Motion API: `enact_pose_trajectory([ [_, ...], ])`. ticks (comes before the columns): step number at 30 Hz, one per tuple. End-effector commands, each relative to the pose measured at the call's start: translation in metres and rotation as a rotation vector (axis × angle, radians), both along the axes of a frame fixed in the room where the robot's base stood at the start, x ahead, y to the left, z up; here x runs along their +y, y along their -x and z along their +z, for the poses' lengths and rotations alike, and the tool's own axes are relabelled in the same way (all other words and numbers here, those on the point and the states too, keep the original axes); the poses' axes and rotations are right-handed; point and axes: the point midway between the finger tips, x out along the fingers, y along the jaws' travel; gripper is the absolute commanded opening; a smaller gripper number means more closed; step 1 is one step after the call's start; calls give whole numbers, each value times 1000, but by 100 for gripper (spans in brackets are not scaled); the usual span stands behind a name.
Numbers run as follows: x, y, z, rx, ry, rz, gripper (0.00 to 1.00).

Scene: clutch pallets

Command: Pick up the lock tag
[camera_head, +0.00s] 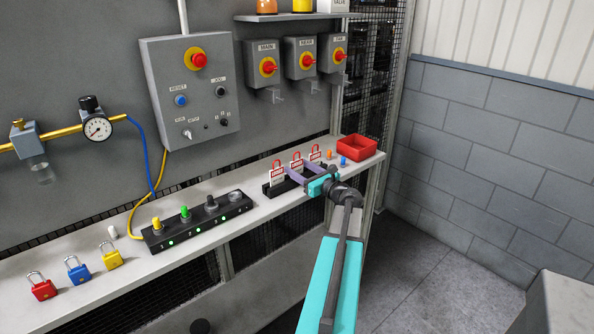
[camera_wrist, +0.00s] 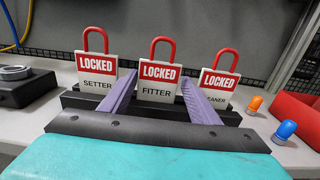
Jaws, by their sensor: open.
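Three lock tags stand upright in a black rack (camera_wrist: 85,103) on the shelf. Each has a red hoop and a red LOCKED band: the SETTER tag (camera_wrist: 97,75) at left, the FITTER tag (camera_wrist: 158,80) in the middle and a right tag (camera_wrist: 217,82) reading "...EANER", its first letters hidden by a finger. The tags also show in the head view, the left one (camera_head: 277,174) most clearly. My gripper (camera_wrist: 158,85) is open, its two purple fingers on either side of the FITTER tag. I cannot tell whether they touch it. The gripper also shows in the head view (camera_head: 296,172).
A blue plug (camera_wrist: 286,130), an orange plug (camera_wrist: 254,104) and a red bin (camera_head: 357,147) are right of the rack. A black block with buttons (camera_head: 200,222) and several padlocks (camera_head: 78,270) are left. The control box (camera_head: 190,95) hangs above.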

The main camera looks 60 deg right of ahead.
Motion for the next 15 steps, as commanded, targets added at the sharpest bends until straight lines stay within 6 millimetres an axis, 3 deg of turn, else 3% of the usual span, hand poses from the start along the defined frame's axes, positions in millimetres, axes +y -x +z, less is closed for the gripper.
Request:
enact_pose_trajectory([
  [15,-13,-46,1,0,-1,0,56],
])
